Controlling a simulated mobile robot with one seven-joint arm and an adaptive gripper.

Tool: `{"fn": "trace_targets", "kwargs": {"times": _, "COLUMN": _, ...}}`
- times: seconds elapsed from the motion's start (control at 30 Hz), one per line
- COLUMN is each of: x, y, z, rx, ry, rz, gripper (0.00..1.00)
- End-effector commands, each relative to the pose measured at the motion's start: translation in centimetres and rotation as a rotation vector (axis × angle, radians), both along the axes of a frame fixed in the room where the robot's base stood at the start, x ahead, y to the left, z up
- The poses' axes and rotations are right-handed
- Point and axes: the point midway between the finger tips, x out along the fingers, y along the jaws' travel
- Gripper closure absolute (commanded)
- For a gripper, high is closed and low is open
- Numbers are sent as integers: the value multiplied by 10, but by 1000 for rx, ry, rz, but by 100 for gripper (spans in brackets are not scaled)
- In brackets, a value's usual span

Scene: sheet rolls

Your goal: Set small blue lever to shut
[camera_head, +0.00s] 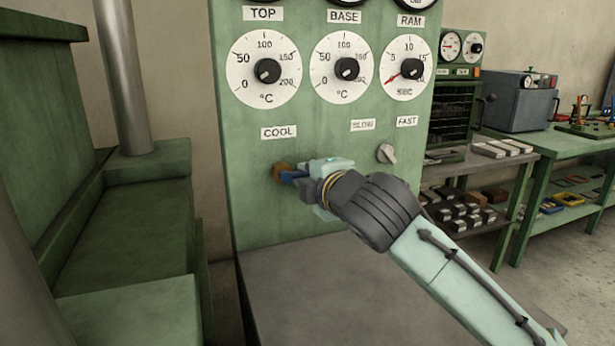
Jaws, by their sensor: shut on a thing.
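The small blue lever (291,176) sits below the COOL label (279,132) on the green control panel (245,205). A brass-coloured base (281,171) joins it to the panel. My gripper (304,180) reaches in from the lower right and is shut on the lever. The gripper's body hides much of the lever, so I cannot tell its exact angle.
A pale selector knob (386,153) sits right of the gripper under the SLOW and FAST labels. Dials labelled TOP, BASE and RAM are above. A grey surface (300,285) lies below the panel. Green benches (575,150) with trays and blocks stand to the right.

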Motion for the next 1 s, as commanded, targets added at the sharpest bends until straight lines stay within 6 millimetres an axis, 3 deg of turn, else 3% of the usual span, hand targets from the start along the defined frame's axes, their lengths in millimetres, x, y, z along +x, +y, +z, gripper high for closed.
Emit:
{"fn": "trace_targets", "kwargs": {"times": 0.43, "x": 0, "y": 0, "z": 1, "rx": -11, "ry": -6, "rz": -1, "gripper": 100}}
{"fn": "trace_targets", "kwargs": {"times": 0.47, "x": 0, "y": 0, "z": 1, "rx": -11, "ry": -6, "rz": -1, "gripper": 87}}
{"fn": "trace_targets", "kwargs": {"times": 0.73, "x": 0, "y": 0, "z": 1, "rx": -9, "ry": -5, "rz": 0, "gripper": 69}}
{"fn": "trace_targets", "kwargs": {"times": 1.0, "x": 0, "y": 0, "z": 1, "rx": -8, "ry": -4, "rz": 0, "gripper": 69}}
